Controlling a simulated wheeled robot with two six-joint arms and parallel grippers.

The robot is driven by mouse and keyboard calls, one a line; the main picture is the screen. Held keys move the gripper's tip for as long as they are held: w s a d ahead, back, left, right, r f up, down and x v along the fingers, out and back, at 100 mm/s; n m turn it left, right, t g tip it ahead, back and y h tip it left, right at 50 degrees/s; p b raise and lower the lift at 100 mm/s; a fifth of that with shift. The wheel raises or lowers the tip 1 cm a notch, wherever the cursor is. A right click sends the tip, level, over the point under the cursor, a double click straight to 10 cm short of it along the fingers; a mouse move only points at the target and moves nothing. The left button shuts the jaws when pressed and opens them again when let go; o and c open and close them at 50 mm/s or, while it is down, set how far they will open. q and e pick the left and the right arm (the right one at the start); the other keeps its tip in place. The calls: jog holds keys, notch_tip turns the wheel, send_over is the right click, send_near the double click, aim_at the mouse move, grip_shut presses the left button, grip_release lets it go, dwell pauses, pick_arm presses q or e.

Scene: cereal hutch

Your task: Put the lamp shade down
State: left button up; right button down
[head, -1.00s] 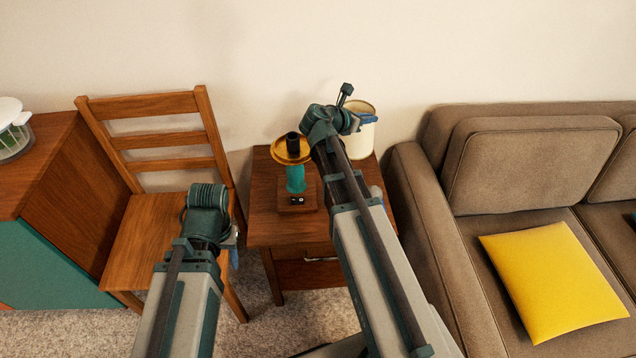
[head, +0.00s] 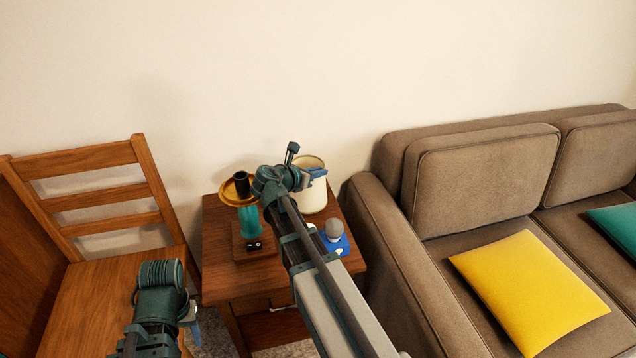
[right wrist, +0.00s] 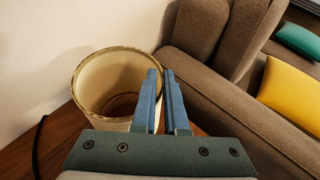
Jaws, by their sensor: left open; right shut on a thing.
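The lamp shade (head: 313,193) is a cream open cylinder at the back right of the wooden nightstand. It looks upright; I cannot tell whether its bottom touches the top. My right gripper (head: 318,173) is shut on the shade's rim. In the right wrist view, its blue fingers (right wrist: 161,82) are at the right side of the shade (right wrist: 88,97). The lamp base, with a teal stem (head: 249,222), a gold disc and a black socket, stands left of the shade. My left gripper (head: 196,326) is open and empty near the chair, partly hidden by its wrist.
The nightstand (head: 222,262) stands between a wooden chair (head: 100,290) and a brown sofa (head: 385,235). A blue object with a grey ball (head: 334,232) is on its right side, partly behind my right arm. A dark cord (right wrist: 38,140) runs by the wall.

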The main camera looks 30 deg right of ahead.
pick_arm(q)
notch_tip(320, 180, down, 2)
jog(key=shift+b, duration=0.5)
pick_arm(e)
notch_tip(320, 180, down, 2)
jog(key=shift+f, duration=0.15)
jog(key=c, duration=0.9)
grip_release()
jog(key=shift+c, duration=0.2)
pick_arm(q)
jog(key=shift+f, duration=0.15)
notch_tip(320, 180, up, 5)
jog(key=p, duration=0.5)
pick_arm(e)
jog(key=v, duration=1.2)
